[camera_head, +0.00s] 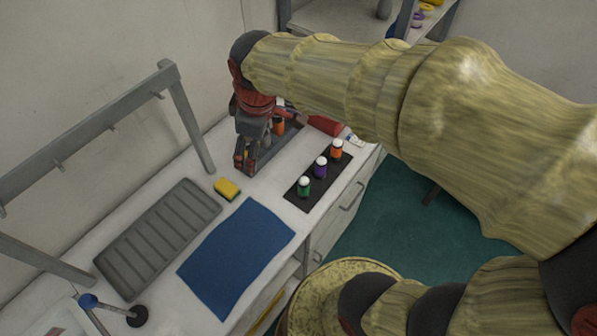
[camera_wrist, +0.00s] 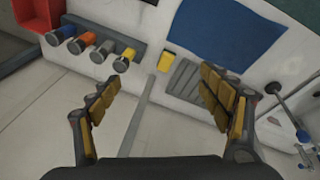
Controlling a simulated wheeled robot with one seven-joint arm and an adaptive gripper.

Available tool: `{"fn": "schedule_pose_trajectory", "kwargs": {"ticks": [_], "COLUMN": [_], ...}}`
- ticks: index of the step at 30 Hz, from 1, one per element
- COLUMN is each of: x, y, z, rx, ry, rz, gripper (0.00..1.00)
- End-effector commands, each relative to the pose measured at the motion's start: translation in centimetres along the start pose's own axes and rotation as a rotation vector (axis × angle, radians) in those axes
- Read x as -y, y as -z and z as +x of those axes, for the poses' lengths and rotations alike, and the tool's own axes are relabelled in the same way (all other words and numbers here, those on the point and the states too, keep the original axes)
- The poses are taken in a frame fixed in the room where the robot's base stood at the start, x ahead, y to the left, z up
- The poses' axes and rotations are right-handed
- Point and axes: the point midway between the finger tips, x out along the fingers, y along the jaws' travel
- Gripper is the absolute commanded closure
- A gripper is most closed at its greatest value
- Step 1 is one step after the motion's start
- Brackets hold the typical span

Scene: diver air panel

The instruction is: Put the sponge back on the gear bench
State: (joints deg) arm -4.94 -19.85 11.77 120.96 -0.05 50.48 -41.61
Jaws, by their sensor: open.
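The arm hides part of the bench's far end.
Bottles with white caps (camera_head: 320,167) stand on a dark strip near the bench's front edge. A grey rack (camera_wrist: 103,52) holds several coloured cylinders beside the sponge. A grey rail frame (camera_head: 90,130) runs along the wall side. A red bin (camera_wrist: 38,15) is at the corner.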

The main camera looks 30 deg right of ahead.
Motion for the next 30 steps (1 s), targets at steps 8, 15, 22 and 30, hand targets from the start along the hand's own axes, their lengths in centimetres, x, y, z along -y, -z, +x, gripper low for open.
{"fn": "schedule_pose_trajectory", "kwargs": {"ticks": [8, 15, 22, 30], "x": [4.5, 6.7, 6.9, 7.1], "y": [-7.9, -10.9, -11.2, -11.4], "z": [-5.9, -6.8, -6.7, -5.5], "rx": [-0.120, -0.179, -0.181, -0.181], "ry": [-0.087, -0.105, -0.104, -0.104], "rz": [0.549, 0.785, 0.808, 0.805], "gripper": [0.22, 0.22, 0.22, 0.22]}}
